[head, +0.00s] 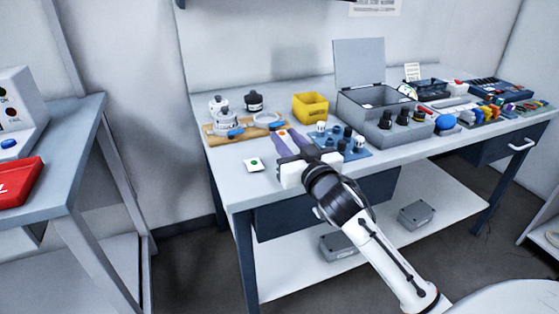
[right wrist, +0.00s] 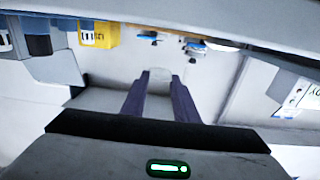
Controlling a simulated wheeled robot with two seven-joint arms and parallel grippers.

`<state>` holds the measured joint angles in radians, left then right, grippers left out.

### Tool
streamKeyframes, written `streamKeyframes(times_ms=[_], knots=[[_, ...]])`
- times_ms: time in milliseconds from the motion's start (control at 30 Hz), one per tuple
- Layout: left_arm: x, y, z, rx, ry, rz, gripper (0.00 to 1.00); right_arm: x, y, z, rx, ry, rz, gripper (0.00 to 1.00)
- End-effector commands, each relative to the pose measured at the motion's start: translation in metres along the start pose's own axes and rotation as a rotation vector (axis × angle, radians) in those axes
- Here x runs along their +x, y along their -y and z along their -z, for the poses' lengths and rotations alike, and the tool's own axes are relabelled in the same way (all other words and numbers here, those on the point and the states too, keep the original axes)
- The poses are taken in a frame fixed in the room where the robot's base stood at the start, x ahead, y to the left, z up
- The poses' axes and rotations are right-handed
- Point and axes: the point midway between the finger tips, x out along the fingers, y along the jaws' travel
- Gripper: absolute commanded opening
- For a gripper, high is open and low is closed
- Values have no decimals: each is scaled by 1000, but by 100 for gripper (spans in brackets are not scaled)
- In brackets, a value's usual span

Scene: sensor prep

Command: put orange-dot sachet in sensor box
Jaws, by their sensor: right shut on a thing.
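My right gripper (head: 286,138) reaches over the left part of the white table, its two purple fingers pointing away from me. It is shut on the orange-dot sachet (head: 283,132), a small pale piece with an orange dot, at the fingertips. In the right wrist view, a pale patch, the sachet (right wrist: 158,75), shows between the purple fingers. The grey sensor box (head: 349,112) stands to the right with its lid (head: 360,62) raised; its inside is only partly seen. A green-dot sachet (head: 254,164) lies flat near the table's left front. My left gripper is out of view.
A wooden board (head: 212,130) with white pots is left of the gripper. A yellow bin (head: 311,107) stands behind it. A blue rack (head: 352,155) with several vials lies between gripper and box. Black-topped items stand along the box's front. Coloured parts crowd the right side.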

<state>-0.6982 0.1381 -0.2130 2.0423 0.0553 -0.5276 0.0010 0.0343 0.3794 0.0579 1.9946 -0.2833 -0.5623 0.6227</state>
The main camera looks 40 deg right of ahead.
Motion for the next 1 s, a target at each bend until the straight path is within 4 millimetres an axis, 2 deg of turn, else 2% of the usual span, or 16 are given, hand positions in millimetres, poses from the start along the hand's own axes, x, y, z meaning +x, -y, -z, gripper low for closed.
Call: streamKeyframes(times_ms=[100, 400, 567, 833, 867, 933, 1000], knots=[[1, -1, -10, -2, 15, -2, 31, 0, 0, -13, 2, 2, 0, 6], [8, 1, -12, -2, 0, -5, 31, 0, 0, -57, 2, 1, 0, 6], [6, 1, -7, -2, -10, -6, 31, 0, 0, -58, 1, -1, 1, 6], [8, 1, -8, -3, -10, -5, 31, 0, 0, -62, 2, 0, 1, 6], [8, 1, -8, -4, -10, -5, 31, 0, 0, -61, 1, -1, 1, 30], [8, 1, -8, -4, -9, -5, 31, 0, 0, -61, 1, -1, 1, 42], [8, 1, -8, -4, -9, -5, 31, 0, 0, -61, 1, -1, 1, 46]])
